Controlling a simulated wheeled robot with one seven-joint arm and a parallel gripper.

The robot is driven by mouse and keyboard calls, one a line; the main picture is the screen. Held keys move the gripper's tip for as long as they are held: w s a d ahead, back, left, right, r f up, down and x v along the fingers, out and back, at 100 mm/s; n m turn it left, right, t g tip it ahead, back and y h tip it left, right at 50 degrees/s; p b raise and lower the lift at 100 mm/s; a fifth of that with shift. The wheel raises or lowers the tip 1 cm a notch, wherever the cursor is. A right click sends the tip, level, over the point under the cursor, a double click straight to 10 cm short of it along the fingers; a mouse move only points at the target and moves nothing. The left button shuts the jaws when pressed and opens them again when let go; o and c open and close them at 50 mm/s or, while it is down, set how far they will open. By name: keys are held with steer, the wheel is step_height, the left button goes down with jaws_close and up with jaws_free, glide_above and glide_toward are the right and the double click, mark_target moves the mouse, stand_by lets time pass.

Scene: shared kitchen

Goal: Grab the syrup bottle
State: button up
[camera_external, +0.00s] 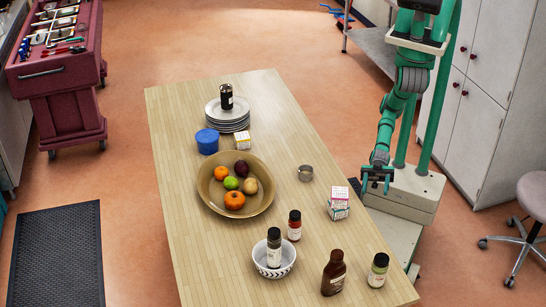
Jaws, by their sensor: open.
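A brown bottle (334,273) with a dark cap stands upright near the front end of the wooden table; it looks like the syrup bottle, though its label cannot be read. My gripper (376,188) hangs at the table's right edge, beside the pink-and-white carton. It points down and is open, with nothing seen between its fingers. The brown bottle is well apart from it, nearer the camera and to the left.
A green-labelled jar (378,270) stands right of the brown bottle. A patterned bowl (260,259) holding a jar, a red-labelled jar (294,226) and a pink-and-white carton (339,203) are nearby. A fruit bowl (208,192) sits mid-table.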

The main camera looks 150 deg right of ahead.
steer(key=w+a+r+m+t, duration=0.1)
steer(key=w+a+r+m, duration=0.2)
steer(key=w, duration=0.4)
steer(key=w+r+m, duration=0.4)
steer(key=w, duration=0.3)
steer(key=m+g+h, duration=0.2)
steer(key=m+g, duration=0.5)
steer(key=m, duration=2)
glide_toward(335, 264)
steer(key=w, duration=0.2)
steer(key=shift+w+a+r+g, duration=0.2)
steer(key=shift+w+a+g, duration=0.05)
steer(key=shift+g, duration=0.15)
steer(key=x, duration=0.4)
steer(key=shift+w+f, duration=0.15)
steer(key=shift+w, duration=0.2)
steer(key=x, duration=0.3)
steer(key=shift+w+a+f, duration=0.1)
steer(key=shift+w+f, duration=0.15)
steer(key=shift+f, duration=0.25)
steer(key=shift+w+a+f, duration=0.15)
steer(key=shift+w+f, duration=0.1)
steer(key=shift+w, duration=0.35)
